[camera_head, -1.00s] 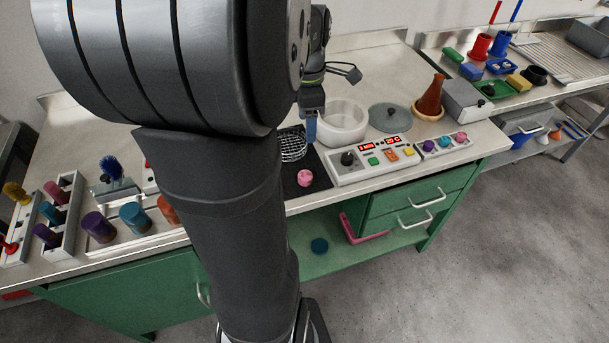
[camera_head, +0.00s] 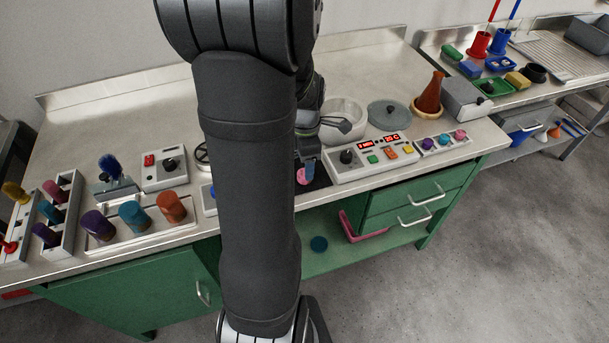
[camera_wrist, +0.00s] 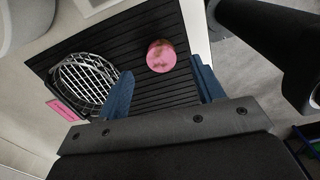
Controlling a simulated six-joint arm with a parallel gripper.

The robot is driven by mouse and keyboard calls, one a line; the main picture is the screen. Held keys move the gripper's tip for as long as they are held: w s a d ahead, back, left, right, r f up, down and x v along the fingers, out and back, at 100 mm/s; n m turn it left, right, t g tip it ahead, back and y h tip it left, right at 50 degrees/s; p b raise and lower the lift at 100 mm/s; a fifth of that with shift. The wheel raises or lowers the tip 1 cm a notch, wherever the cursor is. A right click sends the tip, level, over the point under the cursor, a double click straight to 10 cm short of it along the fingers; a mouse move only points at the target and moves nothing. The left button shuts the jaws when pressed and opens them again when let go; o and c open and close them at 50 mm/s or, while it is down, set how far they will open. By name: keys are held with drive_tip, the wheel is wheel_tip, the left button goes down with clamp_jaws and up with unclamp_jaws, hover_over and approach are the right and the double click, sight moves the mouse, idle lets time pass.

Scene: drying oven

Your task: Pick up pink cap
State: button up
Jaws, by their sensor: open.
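The pink cap (camera_head: 301,176) sits on a black ribbed mat (camera_wrist: 146,90) near the front edge of the bench. In the head view my gripper (camera_head: 307,172) is right at the cap and partly hides it. In the wrist view the cap (camera_wrist: 161,56) shows as a pink disc, beyond and between the two blue fingers of my gripper (camera_wrist: 160,85). The fingers are open and hold nothing. I cannot tell the exact height of the fingers above the mat.
A round wire basket (camera_wrist: 85,83) stands on the mat left of the cap. A control box (camera_head: 370,155) with buttons and a white round bowl (camera_head: 343,110) stand close by. A small holder with colored caps (camera_head: 443,144) is to the right.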

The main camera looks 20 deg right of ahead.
drive_tip(key=shift+a+f, duration=0.1)
drive_tip(key=shift+f, duration=1.9)
drive_tip(key=c, duration=1)
